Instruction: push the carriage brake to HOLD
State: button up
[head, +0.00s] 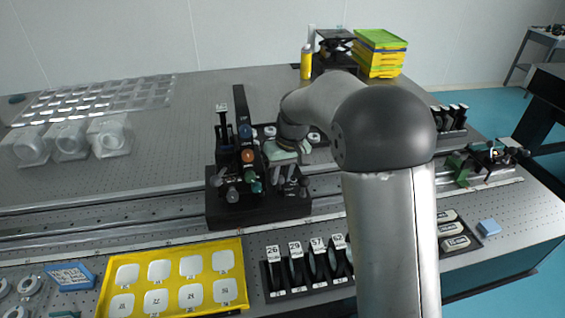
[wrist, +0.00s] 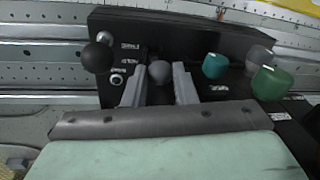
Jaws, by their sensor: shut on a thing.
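The carriage (head: 225,212) is a black block with several ball knobs, riding on the rail in the head view. In the wrist view its dark body (wrist: 190,38) fills the upper middle. My gripper (wrist: 159,78) has its two grey fingers on either side of a grey ball knob (wrist: 159,72) and is shut on it. A black ball knob (wrist: 97,57) stands to the left, with two small white labels between the knobs, too small to read surely. In the head view my gripper (head: 288,178) is low at the carriage's right side, partly hiding its knobs.
Teal (wrist: 215,65) and green (wrist: 272,82) knobs stand right of the fingers. A yellow tray (head: 172,283) and a black slotted rack (head: 308,283) lie in front of the rail (head: 110,217). Clear blocks (head: 70,142) stand at the back left.

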jog(key=w+g+p, duration=0.1)
jog(key=p, duration=0.2)
jog(key=w+r+g+p, duration=0.1)
jog(key=p, duration=0.2)
jog(key=shift+a+g+h, duration=0.2)
jog(key=shift+g+h, duration=0.1)
jog(key=shift+g, duration=0.1)
jog(key=p, duration=0.1)
jog(key=w+g+p, duration=0.1)
jog(key=shift+w+a+f+g+p, duration=0.1)
jog(key=shift+f+g+p, duration=0.1)
jog(key=shift+g+p, duration=0.15)
jog(key=shift+w+a+f+m+g+h+p, duration=0.15)
jog(key=shift+w+f+m+g+h+p, duration=0.3)
jog(key=shift+g, duration=0.5)
jog(key=shift+w+a+f+g, duration=0.1)
jog(key=shift+w+f+g, duration=0.25)
jog(key=shift+w+g, duration=0.35)
jog(key=shift+g, duration=0.3)
jog(key=o, duration=1)
